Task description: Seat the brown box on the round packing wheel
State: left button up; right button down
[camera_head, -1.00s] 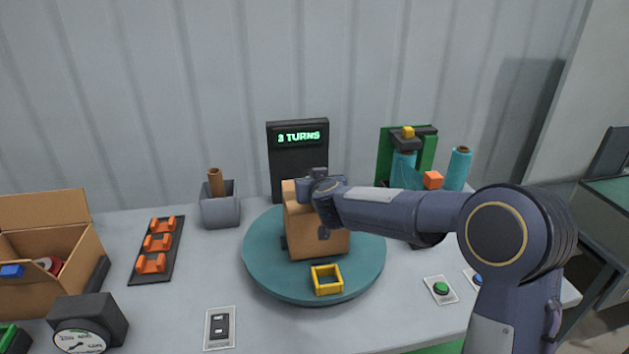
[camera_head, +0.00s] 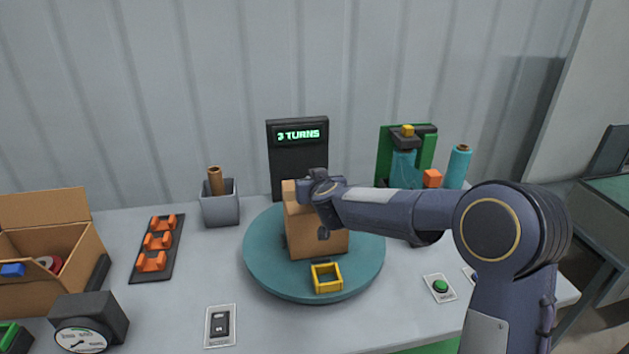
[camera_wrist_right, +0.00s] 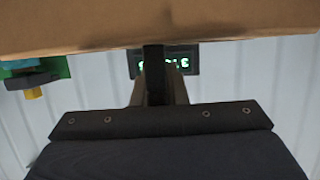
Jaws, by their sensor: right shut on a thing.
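The brown box (camera_head: 306,238) is upright over the middle of the round teal packing wheel (camera_head: 262,262); I cannot tell whether its base touches the wheel. My right gripper (camera_head: 318,205) is shut on the box at its upper part, and the arm covers part of its right side. In the right wrist view the brown box (camera_wrist_right: 160,25) fills the top of the picture, with a dark finger below it. A yellow square frame (camera_head: 327,278) is on the wheel in front of the box. My left gripper is not in view.
A black display (camera_head: 298,160) reading "3 TURNS" stands behind the wheel. Teal rolls (camera_head: 458,168) stand at the right, beyond my arm. A green button (camera_head: 440,287) and a switch plate (camera_head: 220,326) lie near the front. An open carton (camera_head: 60,285) is at the left.

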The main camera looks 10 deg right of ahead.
dwell(0.7)
jog(key=c, duration=1.4)
grip_release()
jog(key=shift+o, duration=0.2)
jog(key=shift+s+f, duration=0.1)
jog(key=shift+f, duration=0.1)
jog(key=v, duration=0.7)
jog(key=shift+s+r, duration=0.25)
jog(key=shift+r, duration=0.1)
jog(key=s+d+r+g+y, duration=0.25)
jog(key=s+y, duration=0.25)
jog(key=s, duration=1)
jog(key=s+d+f+g, duration=0.1)
jog(key=s+f+g, duration=0.1)
jog(key=s, duration=0.5)
jog(key=s+d+f+m+g, duration=0.1)
jog(key=s+f+g, duration=0.1)
jog(key=s+f, duration=0.3)
jog(key=s+d+f+g+h, duration=0.1)
jog(key=s+d+f+g, duration=0.1)
jog(key=s, duration=0.9)
jog(key=shift+f+m, duration=0.4)
jog(key=shift+f, duration=0.45)
